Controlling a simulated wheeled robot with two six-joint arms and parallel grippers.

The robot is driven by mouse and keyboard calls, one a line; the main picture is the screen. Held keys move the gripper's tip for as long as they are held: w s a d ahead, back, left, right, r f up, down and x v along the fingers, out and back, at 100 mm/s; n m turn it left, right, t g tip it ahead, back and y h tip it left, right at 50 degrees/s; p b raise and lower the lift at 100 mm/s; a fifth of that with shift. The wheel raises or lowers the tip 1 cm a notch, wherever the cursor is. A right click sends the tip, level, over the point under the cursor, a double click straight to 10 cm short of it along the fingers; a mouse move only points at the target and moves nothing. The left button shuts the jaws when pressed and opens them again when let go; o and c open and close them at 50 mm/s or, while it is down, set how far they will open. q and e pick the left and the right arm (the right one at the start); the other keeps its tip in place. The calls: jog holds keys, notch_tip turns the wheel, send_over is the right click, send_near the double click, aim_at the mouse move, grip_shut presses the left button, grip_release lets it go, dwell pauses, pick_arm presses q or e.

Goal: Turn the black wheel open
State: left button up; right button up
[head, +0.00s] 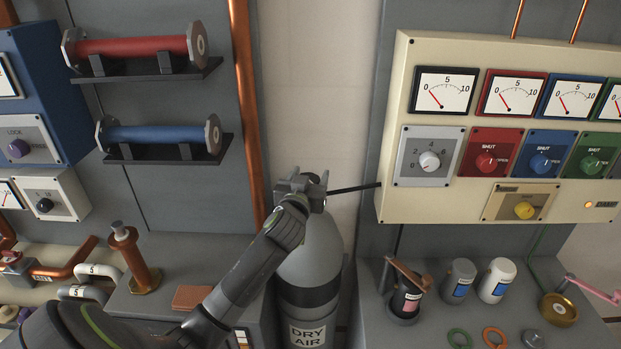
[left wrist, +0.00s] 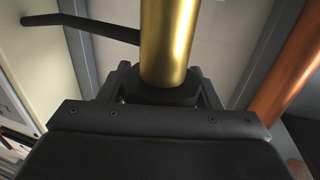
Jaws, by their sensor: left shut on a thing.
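The grey gas cylinder (head: 318,245), labelled DRY AIR, stands upright in the middle of the head view. My left gripper (head: 303,185) is at its top, shut around the valve there. In the left wrist view the black wheel (left wrist: 163,95) sits between the fingers of my left gripper (left wrist: 160,92). A brass stem (left wrist: 170,45) rises from the wheel in that view. In the head view the gripper mostly hides the wheel, so how far it is turned cannot be seen. My right gripper is not in view.
A thin black pipe (head: 355,188) runs from the valve to the cream panel (head: 400,110) at right. A copper pipe (head: 245,100) stands just left of the cylinder. Jars (head: 458,280) and rings stand on the right bench. Two rollers (head: 165,136) hang at upper left.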

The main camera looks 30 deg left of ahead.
pick_arm(q)
jog(key=n+g+y+b, duration=0.3)
jog(key=b, duration=0.1)
jog(key=n+g+y+b, duration=0.3)
jog(key=g+y+b, duration=0.1)
jog(key=b, duration=0.1)
jog(key=s+a+n+g+y+b, duration=0.1)
jog(key=n+g+y+b, duration=0.2)
jog(key=n+y+b, duration=0.1)
jog(key=shift+f+g+b, duration=0.2)
jog(key=shift+g+b, duration=0.1)
jog(key=shift+s+r+n+g+y+b, duration=0.15)
jog(key=shift+n+g+y+b, duration=0.25)
jog(key=shift+n+g+b, duration=0.65)
jog(key=shift+m, duration=0.25)
jog(key=shift+a, duration=0.1)
jog(key=o, duration=1)
